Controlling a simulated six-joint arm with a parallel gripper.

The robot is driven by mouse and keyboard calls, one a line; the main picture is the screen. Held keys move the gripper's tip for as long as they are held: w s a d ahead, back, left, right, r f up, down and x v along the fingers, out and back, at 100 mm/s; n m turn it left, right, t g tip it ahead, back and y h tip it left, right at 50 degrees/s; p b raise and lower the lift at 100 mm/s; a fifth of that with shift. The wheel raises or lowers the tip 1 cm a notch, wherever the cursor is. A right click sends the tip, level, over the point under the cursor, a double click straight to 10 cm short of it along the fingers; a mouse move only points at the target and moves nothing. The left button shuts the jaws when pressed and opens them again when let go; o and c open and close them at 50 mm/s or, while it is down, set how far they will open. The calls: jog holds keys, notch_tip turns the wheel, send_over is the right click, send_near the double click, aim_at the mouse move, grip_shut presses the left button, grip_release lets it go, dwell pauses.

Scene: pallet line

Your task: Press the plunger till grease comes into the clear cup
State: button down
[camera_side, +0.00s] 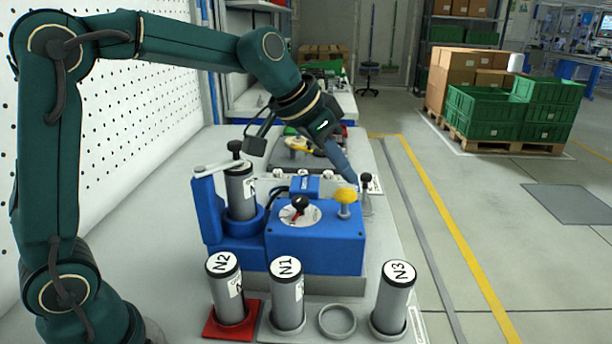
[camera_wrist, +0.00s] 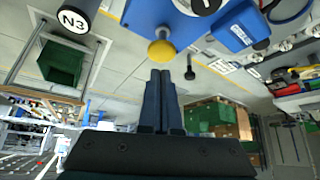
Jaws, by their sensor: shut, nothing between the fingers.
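A blue machine (camera_side: 315,240) stands on the bench, with a round yellow plunger knob (camera_side: 346,194) on its top right. The knob also shows in the wrist view (camera_wrist: 162,52). My gripper (camera_side: 352,179) is shut and empty, its tips just above and beside the knob; I cannot tell whether they touch it. In the wrist view my closed fingers (camera_wrist: 160,76) point towards the knob. A black-topped post (camera_side: 367,182) stands just right of the machine. I cannot clearly make out the clear cup or any grease.
Cartridges N2 (camera_side: 226,290), N1 (camera_side: 287,295) and N3 (camera_side: 393,298) stand in front of the machine, with an empty round holder (camera_side: 337,321) between N1 and N3. Another cartridge (camera_side: 240,192) sits upright at the machine's left. A dial (camera_side: 300,213) is on its top.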

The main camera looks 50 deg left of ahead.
aim_at(344, 192)
jog(key=shift+f, duration=0.15)
jog(key=shift+f, duration=1.85)
jog(key=shift+r, duration=0.1)
jog(key=shift+r, duration=3.4)
